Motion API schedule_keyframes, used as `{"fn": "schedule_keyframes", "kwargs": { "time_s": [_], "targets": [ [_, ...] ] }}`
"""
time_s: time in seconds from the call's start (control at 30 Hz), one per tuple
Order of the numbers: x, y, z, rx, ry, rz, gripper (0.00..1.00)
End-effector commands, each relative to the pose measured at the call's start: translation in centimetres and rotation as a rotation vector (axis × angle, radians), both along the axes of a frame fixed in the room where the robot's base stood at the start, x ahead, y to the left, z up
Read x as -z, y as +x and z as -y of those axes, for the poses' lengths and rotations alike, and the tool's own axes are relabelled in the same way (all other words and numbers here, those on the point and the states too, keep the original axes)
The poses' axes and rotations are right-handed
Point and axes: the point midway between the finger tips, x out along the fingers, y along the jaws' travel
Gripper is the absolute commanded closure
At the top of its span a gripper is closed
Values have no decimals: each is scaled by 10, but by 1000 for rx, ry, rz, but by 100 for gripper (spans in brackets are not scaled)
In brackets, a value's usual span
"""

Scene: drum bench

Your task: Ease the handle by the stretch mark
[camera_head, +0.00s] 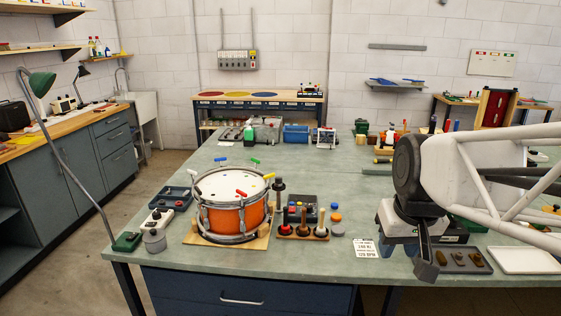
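An orange snare drum (236,222) with a pale head stands on a wooden board (188,237) at the middle left of the bench. Small coloured handles show around its rim: blue (221,160), green (256,161), yellow (269,176) and red (242,193). I cannot make out a stretch mark at this size. My gripper (426,268) points down at the right, above the bench and well apart from the drum. Only one dark finger shows clearly, so its opening is hidden. I see nothing held in it.
A wooden rack with upright tools (304,232) stands right of the drum. A printed card (364,249) lies near the front edge. A dark tray (462,260) and a white tray (526,260) lie right of my gripper. A green lamp (126,241) stands at the left corner.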

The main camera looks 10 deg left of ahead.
Motion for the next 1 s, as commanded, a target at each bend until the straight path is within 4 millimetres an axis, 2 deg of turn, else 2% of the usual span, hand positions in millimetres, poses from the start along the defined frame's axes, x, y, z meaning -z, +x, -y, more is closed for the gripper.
{"fn": "schedule_keyframes", "kwargs": {
  "time_s": [0.03, 0.5, 1.0],
  "targets": [
    [-4, 14, -4, -14, 2, -1, 62],
    [-39, 127, -39, -145, 14, 15, 62],
    [-53, 248, -91, -285, 26, 37, 62]
  ]
}}
